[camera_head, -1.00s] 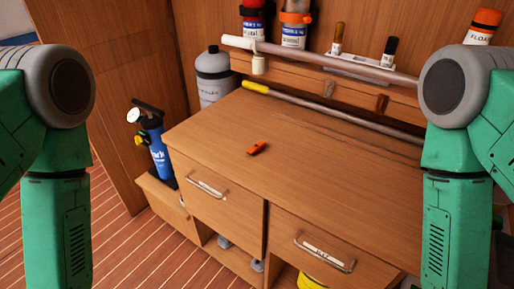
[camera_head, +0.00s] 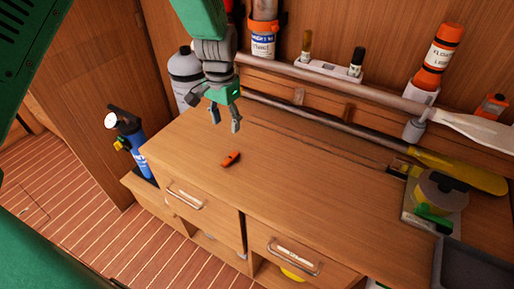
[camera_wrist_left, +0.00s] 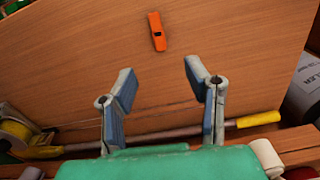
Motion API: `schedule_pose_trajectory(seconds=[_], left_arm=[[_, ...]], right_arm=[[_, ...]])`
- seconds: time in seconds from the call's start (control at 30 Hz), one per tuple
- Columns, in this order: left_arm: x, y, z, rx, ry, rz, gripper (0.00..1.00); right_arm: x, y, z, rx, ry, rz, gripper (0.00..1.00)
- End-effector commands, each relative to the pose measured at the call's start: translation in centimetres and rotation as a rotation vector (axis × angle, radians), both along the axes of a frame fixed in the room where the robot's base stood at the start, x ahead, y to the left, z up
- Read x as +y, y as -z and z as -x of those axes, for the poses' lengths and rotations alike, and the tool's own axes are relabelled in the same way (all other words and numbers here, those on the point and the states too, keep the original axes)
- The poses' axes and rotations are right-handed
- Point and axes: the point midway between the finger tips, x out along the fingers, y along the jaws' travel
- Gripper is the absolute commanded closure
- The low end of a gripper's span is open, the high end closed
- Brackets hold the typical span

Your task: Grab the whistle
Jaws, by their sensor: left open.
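The orange whistle (camera_head: 231,159) lies on the wooden counter top (camera_head: 300,185), near its left part. It also shows in the left wrist view (camera_wrist_left: 157,31), beyond the fingertips. My left gripper (camera_head: 225,124) is open and empty above the counter, behind and slightly left of the whistle, apart from it. In the left wrist view its two fingers (camera_wrist_left: 160,80) are spread with bare wood between them. My right gripper is not in view.
A boat hook pole with a yellow end (camera_head: 455,172) lies along the back of the counter. A yellow reel (camera_head: 440,190) and a dark tray (camera_head: 470,268) are at the right. A grey bottle (camera_head: 184,75) stands at back left. The counter around the whistle is clear.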

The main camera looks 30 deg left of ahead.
Motion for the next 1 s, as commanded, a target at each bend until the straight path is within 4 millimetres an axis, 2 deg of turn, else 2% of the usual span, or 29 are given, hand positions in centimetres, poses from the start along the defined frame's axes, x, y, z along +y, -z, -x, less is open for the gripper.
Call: schedule_pose_trajectory(seconds=[0.07,0.4,0.67,0.9,1.0], left_arm=[[0.0,0.7,0.0,0.006,0.000,0.002,0.57],[-0.1,7.1,-0.1,0.006,0.000,0.001,0.57],[-0.2,9.1,0.0,0.006,0.001,0.000,0.57],[-0.6,12.5,-0.4,0.006,0.000,0.000,0.57],[-0.6,13.4,-0.4,0.005,0.000,0.000,0.57]], right_arm=[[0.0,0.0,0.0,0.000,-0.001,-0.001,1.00],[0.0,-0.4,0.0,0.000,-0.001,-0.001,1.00],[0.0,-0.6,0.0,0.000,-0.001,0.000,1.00],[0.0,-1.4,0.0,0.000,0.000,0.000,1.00],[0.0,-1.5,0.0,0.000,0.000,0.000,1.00]])
